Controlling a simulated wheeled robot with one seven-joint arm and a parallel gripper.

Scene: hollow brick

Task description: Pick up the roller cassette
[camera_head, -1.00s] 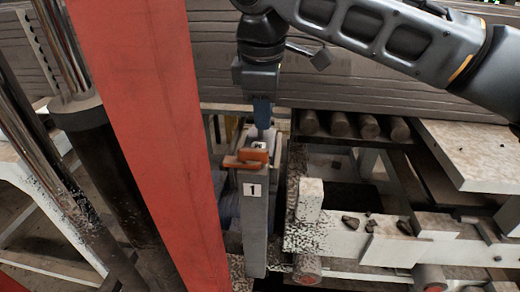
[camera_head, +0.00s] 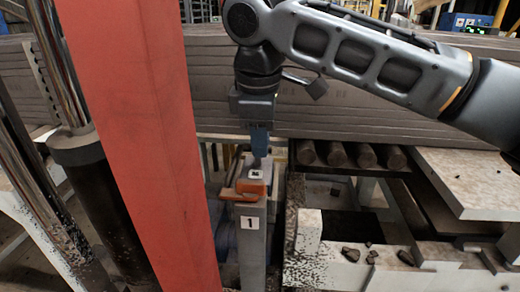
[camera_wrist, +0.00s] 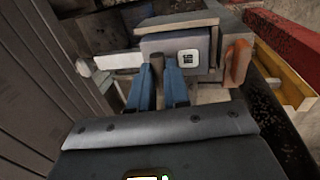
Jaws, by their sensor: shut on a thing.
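The roller cassette appears as a grey block (camera_head: 257,174) with a white square marker, at the top of a grey post labelled 1 (camera_head: 250,235). In the wrist view the grey block (camera_wrist: 207,45) carries the marker, with a brown rounded piece and an orange piece (camera_wrist: 238,62) at its right. My gripper (camera_head: 259,156) points down at the block from above. Its blue fingers (camera_wrist: 163,70) are close together at the block's near side, shut on a part of it. The gripped part is mostly hidden between the fingers. I cannot tell whether the block is clear of its support.
A red upright beam (camera_head: 140,140) stands close on the left. Several dark rollers (camera_head: 335,154) and a pale bench with loose fragments (camera_head: 385,258) lie to the right. Stacked grey boards (camera_head: 400,95) run behind. A yellow rail (camera_wrist: 285,80) shows in the wrist view.

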